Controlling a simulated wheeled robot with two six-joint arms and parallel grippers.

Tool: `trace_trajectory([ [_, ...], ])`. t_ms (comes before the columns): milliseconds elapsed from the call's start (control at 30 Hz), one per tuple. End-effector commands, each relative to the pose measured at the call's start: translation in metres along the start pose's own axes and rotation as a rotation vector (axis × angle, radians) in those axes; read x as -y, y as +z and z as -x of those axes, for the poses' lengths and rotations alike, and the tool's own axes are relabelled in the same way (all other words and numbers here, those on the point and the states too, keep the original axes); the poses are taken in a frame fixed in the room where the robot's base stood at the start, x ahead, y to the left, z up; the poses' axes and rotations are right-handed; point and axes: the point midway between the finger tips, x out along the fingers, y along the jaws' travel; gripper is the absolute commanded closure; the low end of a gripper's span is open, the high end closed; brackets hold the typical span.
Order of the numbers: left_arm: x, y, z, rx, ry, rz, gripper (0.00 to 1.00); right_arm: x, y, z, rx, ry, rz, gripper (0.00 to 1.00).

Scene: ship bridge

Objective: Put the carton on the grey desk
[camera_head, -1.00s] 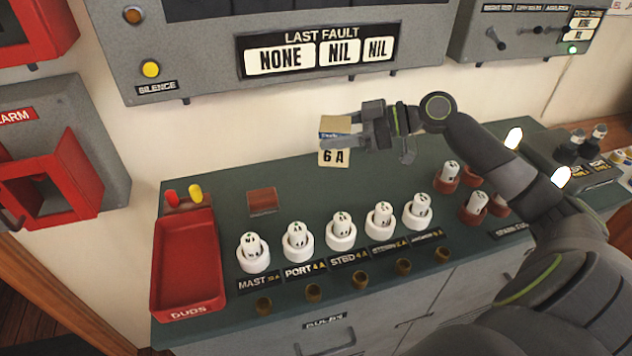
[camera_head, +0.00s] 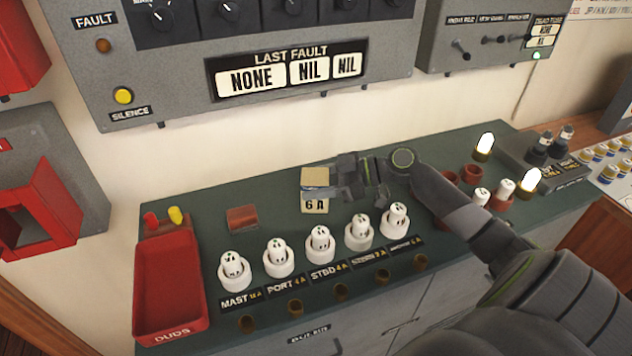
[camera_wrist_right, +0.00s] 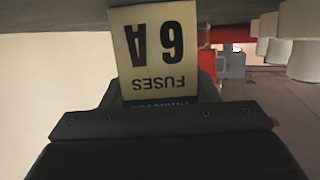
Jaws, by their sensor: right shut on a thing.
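The carton (camera_head: 315,206) is a small cream and tan box with a blue band, marked "6 A" on its front. My right gripper (camera_head: 332,190) is shut on it from the right, at the back middle of the desk. In the right wrist view the carton (camera_wrist_right: 158,50) shows large between the fingers, its "FUSES" lettering upside down. The grey-green desk top (camera_head: 240,190) lies under the carton. The carton is very low over it; I cannot tell whether they touch. My left gripper is out of view.
White fuse holders (camera_head: 278,257) stand in a row in front of the carton. A red duds tray (camera_head: 168,285) is at the left end, and a small red-brown block (camera_head: 242,217) lies left of the carton. Lit bulbs (camera_head: 529,181) stand at the right. The fault panel (camera_head: 290,75) is on the wall above.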

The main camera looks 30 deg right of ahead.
Motion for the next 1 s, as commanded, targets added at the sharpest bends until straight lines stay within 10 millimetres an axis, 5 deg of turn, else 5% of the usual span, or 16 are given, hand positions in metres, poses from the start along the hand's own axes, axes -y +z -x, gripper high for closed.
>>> trace_trajectory([
  [200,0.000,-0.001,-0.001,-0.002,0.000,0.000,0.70,0.000,0.000,0.000,0.000,0.000,0.000,0.24],
  [567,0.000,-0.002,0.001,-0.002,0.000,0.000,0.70,0.000,-0.001,0.002,0.001,0.000,0.000,0.24],
  [1000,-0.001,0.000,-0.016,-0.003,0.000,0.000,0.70,0.000,0.002,0.059,0.007,0.001,-0.001,0.24],
])
